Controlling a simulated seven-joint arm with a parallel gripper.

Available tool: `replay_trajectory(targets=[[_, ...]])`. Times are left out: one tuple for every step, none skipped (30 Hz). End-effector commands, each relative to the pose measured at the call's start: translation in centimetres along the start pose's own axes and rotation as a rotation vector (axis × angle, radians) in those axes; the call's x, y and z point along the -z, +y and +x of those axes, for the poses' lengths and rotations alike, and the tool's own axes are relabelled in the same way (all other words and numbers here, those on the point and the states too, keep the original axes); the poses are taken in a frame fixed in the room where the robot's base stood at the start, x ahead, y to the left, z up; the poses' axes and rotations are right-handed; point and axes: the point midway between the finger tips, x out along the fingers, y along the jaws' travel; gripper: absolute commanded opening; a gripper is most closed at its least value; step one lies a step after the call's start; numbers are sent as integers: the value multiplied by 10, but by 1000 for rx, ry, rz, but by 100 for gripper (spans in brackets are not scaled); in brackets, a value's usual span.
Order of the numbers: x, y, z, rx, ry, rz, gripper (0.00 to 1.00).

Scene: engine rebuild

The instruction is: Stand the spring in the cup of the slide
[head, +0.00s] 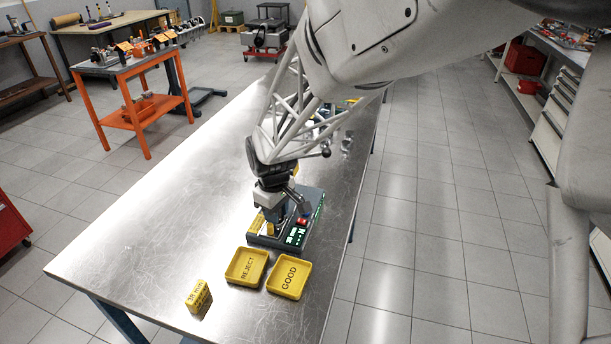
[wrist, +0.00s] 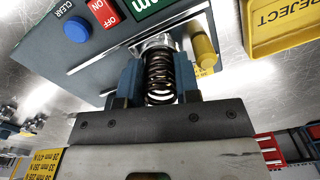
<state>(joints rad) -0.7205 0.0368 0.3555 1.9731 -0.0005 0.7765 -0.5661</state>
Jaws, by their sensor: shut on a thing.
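My gripper (wrist: 158,82) is shut on the dark coil spring (wrist: 159,72), with a blue finger on each side of it. In the wrist view the spring's far end meets a bright metal part that looks like the cup of the slide (wrist: 154,41). I cannot tell whether the spring stands inside the cup or just in front of it. In the head view my gripper (head: 271,212) is down over the grey tester (head: 268,243), and the spring and cup are hidden there.
A yellow cylinder (wrist: 203,48) sits right beside the fingers. The tester's blue CLEAR button (wrist: 76,29) is near. The yellow REJECT tray (head: 241,284) and GOOD tray (head: 283,295) stand in front of the tester, with a yellow labelled block (head: 199,296) left of them. The bench's left is clear.

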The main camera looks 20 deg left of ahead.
Motion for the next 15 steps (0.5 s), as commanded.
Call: replay_trajectory(targets=[[0, 0, 0, 0, 0, 0, 7], [0, 0, 0, 0, 0, 0, 7], [0, 0, 0, 0, 0, 0, 7], [0, 0, 0, 0, 0, 0, 35], [0, 0, 0, 0, 0, 0, 39], [0, 0, 0, 0, 0, 0, 45], [0, 0, 0, 0, 0, 0, 50], [0, 0, 0, 0, 0, 0, 55], [0, 0, 0, 0, 0, 0, 60], [0, 0, 0, 0, 0, 0, 60], [0, 0, 0, 0, 0, 0, 60], [0, 0, 0, 0, 0, 0, 60], [0, 0, 0, 1, 0, 0, 60], [0, 0, 0, 1, -1, 0, 60], [0, -1, 0, 1, -1, 0, 60]])
